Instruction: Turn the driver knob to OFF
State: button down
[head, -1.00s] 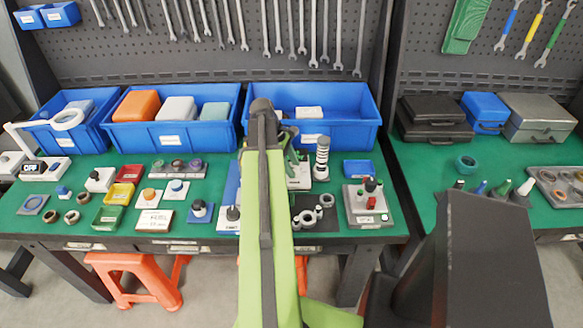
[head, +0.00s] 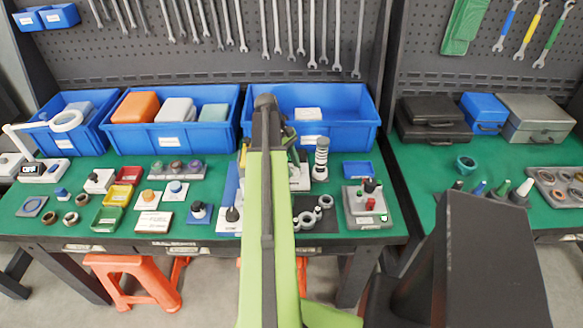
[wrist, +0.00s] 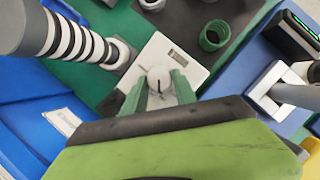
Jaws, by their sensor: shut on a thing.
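The driver knob (wrist: 159,79) is a small round white knob with a dark pointer line, on a white plate (wrist: 188,58) in the wrist view. A small dark label or display sits on the plate above the knob. My gripper (wrist: 159,88) has its two green fingers closed on the knob, one on each side. The OFF marking for this knob cannot be read. In the head view, my arm covers the knob, and only part of the white plate (head: 300,178) shows.
A black-and-white ringed post (head: 321,158) stands right beside the plate; it also shows in the wrist view (wrist: 75,40). A blue bin (head: 345,130) is behind. A blue-based device (wrist: 275,95) is to the right.

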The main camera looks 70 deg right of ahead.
jog(key=c, duration=1)
grip_release()
jog(key=p+v, duration=1.6)
jog(key=v, duration=0.1)
jog(key=shift+r, duration=0.2)
jog(key=shift+w+a, duration=0.1)
jog(key=shift+w, duration=0.1)
